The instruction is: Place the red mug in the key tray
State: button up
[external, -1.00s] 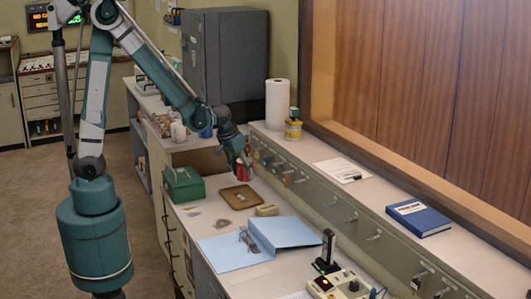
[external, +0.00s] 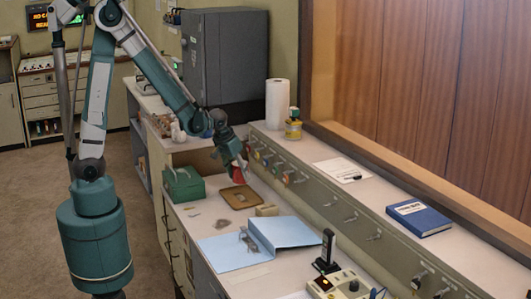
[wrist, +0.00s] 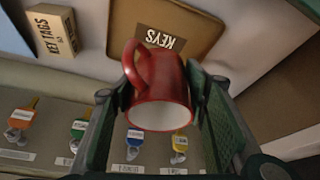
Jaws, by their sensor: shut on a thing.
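The red mug (wrist: 163,82) is between the two fingers of my gripper (wrist: 160,92), shut on it, in the wrist view. Its handle points up and left and its pale round end faces the camera. In the external view the mug (external: 240,172) shows only partly, at the end of my gripper (external: 241,166). The key tray (external: 232,206) is a shallow brown tray on the counter, just below the mug in the picture. In the wrist view the tray (wrist: 203,30) lies beyond the mug, with a KEYS label inside it.
A key tags box (wrist: 52,30) is beside the tray. A green box (external: 184,184) stands left of the tray. A blue binder (external: 262,240) lies open nearer the camera. Tagged keys (wrist: 78,132) hang on the panel beneath the raised shelf (external: 370,190).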

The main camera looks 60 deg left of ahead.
aim_at(240, 180)
jog(key=shift+f+b, duration=0.4)
jog(key=shift+f, duration=1.45)
jog(key=shift+f+b, duration=0.6)
jog(key=shift+f, duration=1.45)
jog(key=shift+f, duration=0.2)
jog(key=o, duration=1)
jog(key=shift+r, duration=0.25)
jog(key=shift+p+v, duration=1.55)
jog(key=shift+v, duration=4.4)
jog(key=shift+s+r, duration=0.1)
